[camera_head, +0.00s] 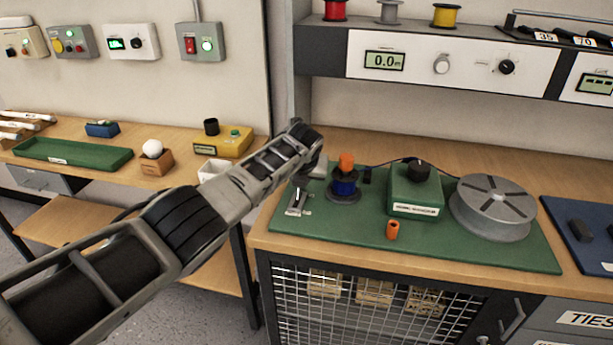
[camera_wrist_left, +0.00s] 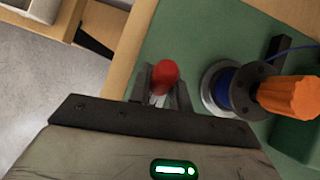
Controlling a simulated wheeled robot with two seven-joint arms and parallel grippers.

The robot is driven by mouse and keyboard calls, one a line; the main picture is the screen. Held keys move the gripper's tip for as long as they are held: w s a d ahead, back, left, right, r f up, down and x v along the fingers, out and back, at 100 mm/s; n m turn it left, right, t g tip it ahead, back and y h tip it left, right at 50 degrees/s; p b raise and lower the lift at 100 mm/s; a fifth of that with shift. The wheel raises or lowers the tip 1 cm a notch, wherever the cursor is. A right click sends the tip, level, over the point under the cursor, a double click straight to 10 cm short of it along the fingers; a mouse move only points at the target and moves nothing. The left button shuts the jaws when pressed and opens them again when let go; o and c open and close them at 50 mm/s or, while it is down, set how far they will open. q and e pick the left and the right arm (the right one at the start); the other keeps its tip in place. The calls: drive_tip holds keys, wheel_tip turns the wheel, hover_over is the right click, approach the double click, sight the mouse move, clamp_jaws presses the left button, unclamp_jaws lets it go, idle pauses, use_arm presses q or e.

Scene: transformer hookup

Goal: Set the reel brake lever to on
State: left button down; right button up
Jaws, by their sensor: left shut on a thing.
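The reel brake lever's red knob (camera_wrist_left: 165,76) shows in the left wrist view between the fingertips of my left gripper (camera_wrist_left: 163,92), which is shut on it. In the head view my left wrist hangs over the left end of the green mat (camera_head: 470,245). A small metal plate (camera_head: 297,204) lies below it, and the wrist hides the knob there. I cannot read any on or off marking. My right gripper is in neither view.
A blue spool with an orange knob (camera_head: 346,161) stands just right of my gripper. The winder box (camera_head: 415,188), a grey reel (camera_head: 493,205) and an orange piece (camera_head: 392,229) are farther right. The mat's front strip is mostly clear.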

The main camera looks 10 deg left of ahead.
use_arm(q)
drive_tip(key=shift+s+f, duration=0.1)
drive_tip(key=c, duration=1.3)
unclamp_jaws()
drive_tip(key=shift+s+d+r+p, duration=0.1)
drive_tip(key=shift+s+r+p, duration=0.1)
drive_tip(key=shift+r+p, duration=0.4)
drive_tip(key=p+v, duration=0.1)
drive_tip(key=v, duration=1.3)
drive_tip(key=shift+s+r+p, duration=0.2)
drive_tip(key=shift+r+p, duration=0.1)
drive_tip(key=shift+p, duration=0.1)
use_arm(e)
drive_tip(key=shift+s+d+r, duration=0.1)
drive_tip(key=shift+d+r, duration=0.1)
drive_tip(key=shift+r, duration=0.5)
